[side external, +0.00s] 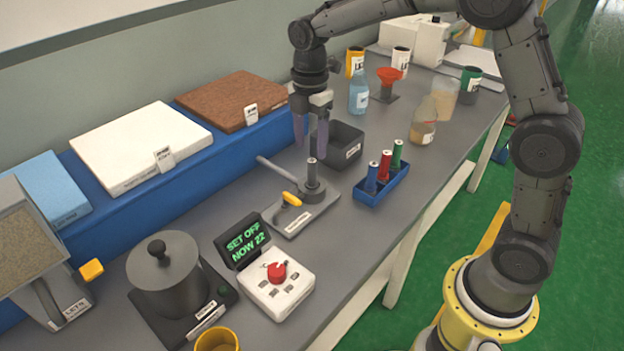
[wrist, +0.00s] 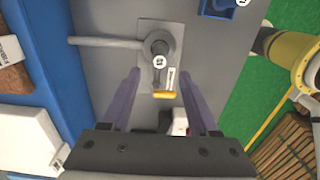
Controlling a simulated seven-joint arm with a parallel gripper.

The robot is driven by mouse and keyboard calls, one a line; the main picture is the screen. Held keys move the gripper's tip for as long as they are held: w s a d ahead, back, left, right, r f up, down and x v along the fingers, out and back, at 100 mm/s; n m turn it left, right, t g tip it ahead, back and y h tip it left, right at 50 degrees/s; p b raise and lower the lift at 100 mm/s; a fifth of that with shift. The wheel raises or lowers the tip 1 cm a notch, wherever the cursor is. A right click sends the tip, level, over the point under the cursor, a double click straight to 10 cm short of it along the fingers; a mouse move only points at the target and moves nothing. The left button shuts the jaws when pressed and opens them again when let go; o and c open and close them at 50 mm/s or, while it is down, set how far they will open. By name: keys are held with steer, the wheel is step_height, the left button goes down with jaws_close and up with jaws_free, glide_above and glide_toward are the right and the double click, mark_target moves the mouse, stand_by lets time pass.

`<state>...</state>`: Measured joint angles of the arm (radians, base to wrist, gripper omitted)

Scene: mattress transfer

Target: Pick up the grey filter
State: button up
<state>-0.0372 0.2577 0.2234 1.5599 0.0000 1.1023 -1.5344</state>
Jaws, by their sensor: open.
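The grey filter (side external: 312,174) is a dark grey upright cylinder with a pale label on its top. It stands in a round seat on a flat grey base with a side pipe and a yellow lever (side external: 291,199). In the wrist view the filter (wrist: 159,48) shows from above, just beyond the fingertips and between their lines. My gripper (side external: 311,148) is open and empty, its two purple-grey fingers pointing down. In the side view its tips appear close above the filter's top; the exact gap is hard to tell. The open gripper (wrist: 161,73) also shows in the wrist view.
A blue tray (side external: 370,197) holds blue, red and green cylinders to the right. A dark grey bin (side external: 341,146) stands close behind the filter. A control box (side external: 276,290), display and lidded pot stand in front. A blue shelf with slabs runs along the left.

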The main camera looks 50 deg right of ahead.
mark_target(312, 160)
steer(key=f, duration=0.8)
steer(key=shift+d, duration=0.3)
steer(key=shift+c, duration=0.3)
jaws_close()
